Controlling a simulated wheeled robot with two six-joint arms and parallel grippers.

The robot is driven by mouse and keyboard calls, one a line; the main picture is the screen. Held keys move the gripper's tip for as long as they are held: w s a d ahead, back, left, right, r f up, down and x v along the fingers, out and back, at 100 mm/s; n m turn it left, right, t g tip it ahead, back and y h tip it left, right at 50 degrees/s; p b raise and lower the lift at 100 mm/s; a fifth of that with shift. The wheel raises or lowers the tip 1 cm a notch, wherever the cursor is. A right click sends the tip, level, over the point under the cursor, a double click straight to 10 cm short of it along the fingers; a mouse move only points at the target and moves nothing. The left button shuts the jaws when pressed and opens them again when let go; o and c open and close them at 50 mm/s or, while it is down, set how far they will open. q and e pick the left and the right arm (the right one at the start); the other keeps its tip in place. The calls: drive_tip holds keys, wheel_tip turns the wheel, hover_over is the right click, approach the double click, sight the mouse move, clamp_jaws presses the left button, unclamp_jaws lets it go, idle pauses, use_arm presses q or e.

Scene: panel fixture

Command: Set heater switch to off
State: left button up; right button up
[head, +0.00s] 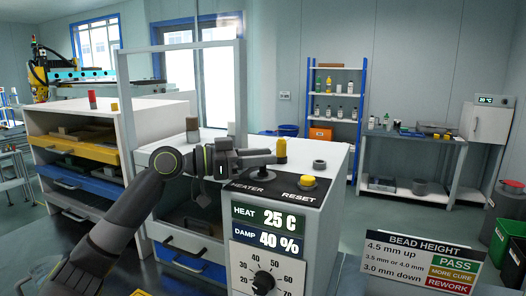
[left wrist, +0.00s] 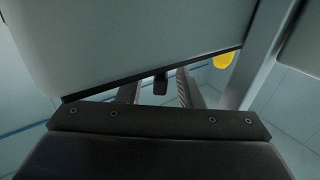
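The white heater box (head: 330,215) stands in the middle of the head view, with a HEATER label (head: 248,188) on its sloping top edge. A small dark heater switch (head: 262,173) sits just above that label, partly under my left gripper. My left gripper (head: 266,158) reaches in from the left, low over the box top. In the left wrist view its two fingers (left wrist: 160,88) are apart, with the dark switch lever (left wrist: 160,83) showing in the gap between them. I cannot tell whether they touch it. My right gripper is in neither view.
A yellow RESET button (head: 308,182) is right of the switch. A yellow-capped post (head: 281,148) stands close behind the fingers. The front has a display (head: 268,228) reading HEAT 25 C, DAMP 40 %, and a dial (head: 263,282). A bead height sign (head: 420,262) stands at right.

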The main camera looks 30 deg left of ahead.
use_arm(q)
drive_tip(key=shift+w+d, duration=0.2)
clamp_jaws()
idle(0.4)
